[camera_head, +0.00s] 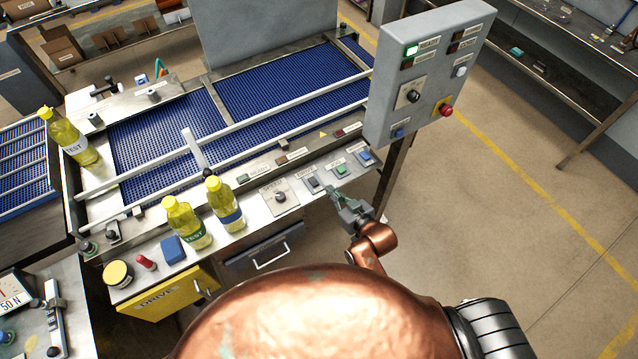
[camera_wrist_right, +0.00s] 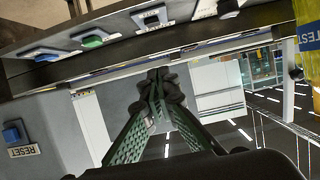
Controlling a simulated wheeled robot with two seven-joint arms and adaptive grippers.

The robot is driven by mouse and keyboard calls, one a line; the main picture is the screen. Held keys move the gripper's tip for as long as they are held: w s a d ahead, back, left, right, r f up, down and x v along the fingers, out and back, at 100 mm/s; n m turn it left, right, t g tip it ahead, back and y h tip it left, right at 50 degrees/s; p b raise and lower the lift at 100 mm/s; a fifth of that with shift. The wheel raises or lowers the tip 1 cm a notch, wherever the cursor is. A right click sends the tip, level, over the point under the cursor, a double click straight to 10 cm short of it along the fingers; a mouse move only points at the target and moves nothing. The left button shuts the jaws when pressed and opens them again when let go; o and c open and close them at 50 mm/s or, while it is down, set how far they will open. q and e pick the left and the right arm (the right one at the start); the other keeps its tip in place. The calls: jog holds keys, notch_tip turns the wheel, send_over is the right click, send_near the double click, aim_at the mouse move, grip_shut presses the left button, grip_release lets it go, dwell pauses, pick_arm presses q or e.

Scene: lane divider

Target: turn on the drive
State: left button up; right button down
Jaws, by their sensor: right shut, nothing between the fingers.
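The front control strip of the conveyor has a dark square switch (camera_head: 314,184), a green button (camera_head: 341,170) and a blue button (camera_head: 365,156); their labels are too small to read surely. In the right wrist view the green button (camera_wrist_right: 92,41) and dark switch (camera_wrist_right: 153,17) show near the top. A yellow cabinet door marked DRIVE (camera_head: 158,302) is at the lower left, with a handle at its right edge. My right gripper (camera_head: 333,193) is shut and empty, just in front of the strip, apart from the buttons as far as I can tell. My left gripper is not in view.
A tall grey control box (camera_head: 425,75) with a lit green READY lamp and a red knob stands right of the strip. Two yellow bottles (camera_head: 186,222) (camera_head: 224,204) stand on the front ledge. A grey drawer (camera_head: 264,248) is below. The floor at right is clear.

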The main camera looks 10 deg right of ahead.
jog(key=p, duration=0.1)
send_over(313, 180)
jog(key=s+d, duration=0.1)
jog(key=s, duration=0.3)
notch_tip(313, 180, down, 4)
jog(key=shift+w+d+r, duration=0.1)
jog(key=shift+r, duration=0.15)
notch_tip(313, 180, down, 2)
jog(key=shift+f, duration=1.15)
jog(key=shift+d, duration=0.1)
jog(key=shift+s+f, duration=0.25)
jog(key=shift+f, duration=0.15)
jog(key=shift+r+p, duration=0.85)
jog(key=shift+p, duration=0.25)
